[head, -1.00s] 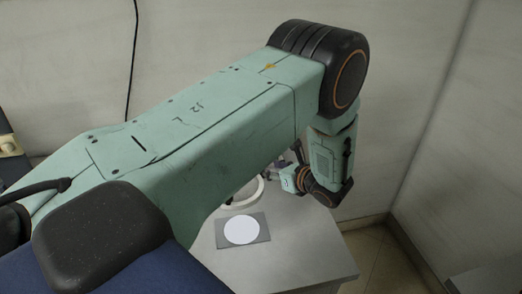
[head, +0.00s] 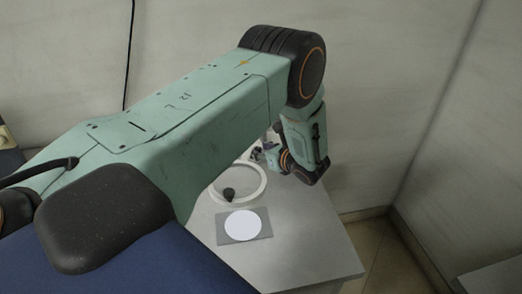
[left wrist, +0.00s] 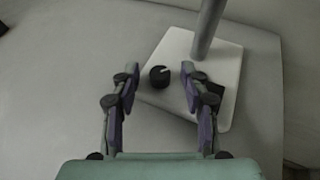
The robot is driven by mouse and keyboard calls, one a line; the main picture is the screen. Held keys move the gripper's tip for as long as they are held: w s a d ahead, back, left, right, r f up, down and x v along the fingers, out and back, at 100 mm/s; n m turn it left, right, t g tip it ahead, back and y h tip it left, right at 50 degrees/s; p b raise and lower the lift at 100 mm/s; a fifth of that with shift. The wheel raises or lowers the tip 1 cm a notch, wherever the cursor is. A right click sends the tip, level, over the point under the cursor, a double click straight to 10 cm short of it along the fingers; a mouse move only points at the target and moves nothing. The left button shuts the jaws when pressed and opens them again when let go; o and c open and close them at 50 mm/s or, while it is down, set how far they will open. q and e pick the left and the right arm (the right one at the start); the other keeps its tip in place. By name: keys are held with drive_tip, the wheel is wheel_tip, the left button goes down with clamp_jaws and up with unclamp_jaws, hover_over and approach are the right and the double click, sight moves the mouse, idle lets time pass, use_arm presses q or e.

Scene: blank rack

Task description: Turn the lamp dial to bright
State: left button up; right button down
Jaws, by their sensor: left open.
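In the left wrist view a round black dial (left wrist: 159,77) with a pale mark sits on the white lamp base (left wrist: 226,82), beside the grey lamp post (left wrist: 208,28). My left gripper (left wrist: 160,70) is open, and the dial shows between its fingertips with space on both sides. I cannot tell how far above the base the tips are. A dark round piece (head: 229,195) shows inside the ring. My right gripper is not in view.
A grey square plate with a white disc (head: 243,225) lies on the table (head: 300,245) in front of the ring. The table's right front part is clear. Pale walls stand behind and to the right. My left arm covers much of the head view.

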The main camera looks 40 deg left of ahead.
use_arm(q)
drive_tip(key=shift+s+d+r, duration=0.15)
drive_tip(key=shift+d+r, duration=0.05)
drive_tip(key=shift+r, duration=0.1)
drive_tip(key=shift+a+f, duration=0.25)
drive_tip(key=shift+f, duration=0.05)
drive_tip(key=c, duration=0.5)
drive_tip(key=shift+d+r, duration=0.15)
clamp_jaws()
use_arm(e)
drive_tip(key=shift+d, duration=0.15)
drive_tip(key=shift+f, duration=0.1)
